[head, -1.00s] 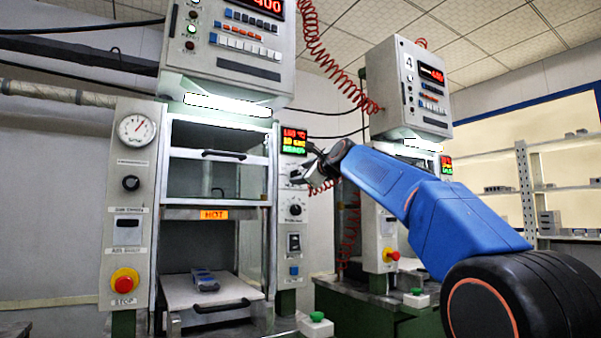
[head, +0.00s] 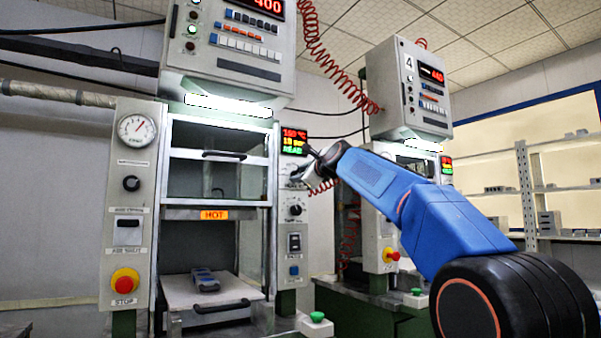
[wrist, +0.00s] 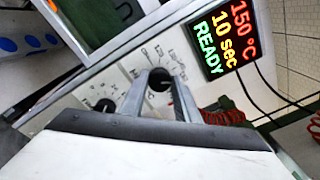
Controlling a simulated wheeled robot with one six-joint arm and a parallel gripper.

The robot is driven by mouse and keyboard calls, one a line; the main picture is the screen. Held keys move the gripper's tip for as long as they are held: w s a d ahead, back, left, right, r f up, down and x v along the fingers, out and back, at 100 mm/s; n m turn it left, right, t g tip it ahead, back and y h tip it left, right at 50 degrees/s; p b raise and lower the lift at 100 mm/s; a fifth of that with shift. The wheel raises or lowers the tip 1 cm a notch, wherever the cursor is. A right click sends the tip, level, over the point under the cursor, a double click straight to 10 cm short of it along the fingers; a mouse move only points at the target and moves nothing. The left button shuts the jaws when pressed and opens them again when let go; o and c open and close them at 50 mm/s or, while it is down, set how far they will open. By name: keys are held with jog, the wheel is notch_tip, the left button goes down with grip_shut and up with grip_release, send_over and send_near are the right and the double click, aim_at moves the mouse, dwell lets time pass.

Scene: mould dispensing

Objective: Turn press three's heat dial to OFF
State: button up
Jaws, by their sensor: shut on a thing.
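The press in front of me has a right-hand control column with a lit display (head: 294,141); in the wrist view the display (wrist: 229,37) reads 150 °C, 10 sec, READY. Just below it is the heat dial (wrist: 160,78), a dark round knob with a printed scale around it. My gripper (head: 305,171) reaches the column from the right and covers most of this dial in the head view. In the wrist view my gripper (wrist: 160,92) is shut on the dial, one finger on each side. I cannot read where its pointer stands.
A second knob (head: 296,209) sits below the heat dial, with a switch (head: 294,242) under it. A HOT label (head: 214,215) marks the platen, left of the column. A red stop button (head: 125,281) is at far left. Press four (head: 424,90) stands behind my arm.

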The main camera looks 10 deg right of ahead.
jog(key=shift+r+n, duration=0.1)
jog(key=shift+n, duration=0.2)
jog(key=n, duration=0.5)
jog(key=shift+d+n, duration=0.1)
jog(key=shift+n, duration=0.3)
jog(key=n, duration=0.3)
jog(key=shift+d+n+y, duration=0.1)
jog(key=shift+n+y, duration=0.2)
jog(key=shift+n, duration=0.1)
jog(key=n, duration=0.3)
jog(key=shift+n, duration=0.3)
jog(key=n, duration=1)
jog(key=shift+n+y, duration=0.4)
